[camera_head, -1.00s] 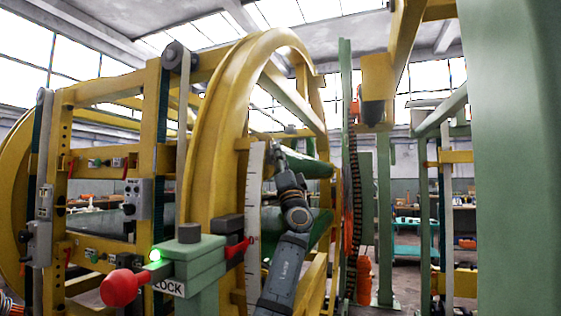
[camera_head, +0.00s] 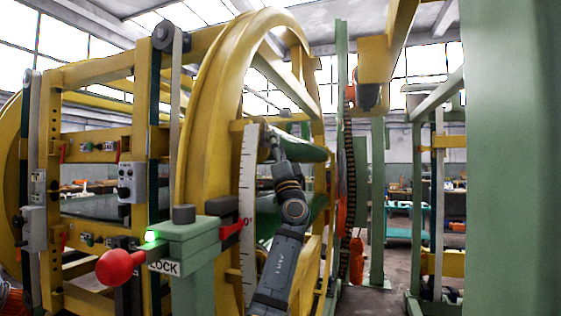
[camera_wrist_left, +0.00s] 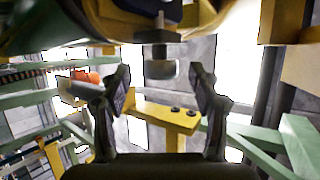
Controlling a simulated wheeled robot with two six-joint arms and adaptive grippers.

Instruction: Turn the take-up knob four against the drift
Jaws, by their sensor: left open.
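My left gripper (camera_wrist_left: 160,85) is open in the left wrist view, with its two dark fingers apart. A short dark grey cylindrical knob (camera_wrist_left: 160,68) on a stem shows between and beyond the fingertips. The fingers do not appear to touch it, and I cannot tell whether it is knob four. In the head view my left arm reaches up beside the yellow ring, and the left gripper (camera_head: 272,143) is small and partly hidden near the ring's inner edge. No take-up knob can be made out for certain in the head view. My right gripper is not in view.
The big yellow ring (camera_head: 205,125) stands left of my arm, with a white scale strip (camera_head: 249,205). A green lock box (camera_head: 190,240) with a red ball handle (camera_head: 115,268) and a lit green lamp is in front. A green column (camera_head: 510,160) blocks the right.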

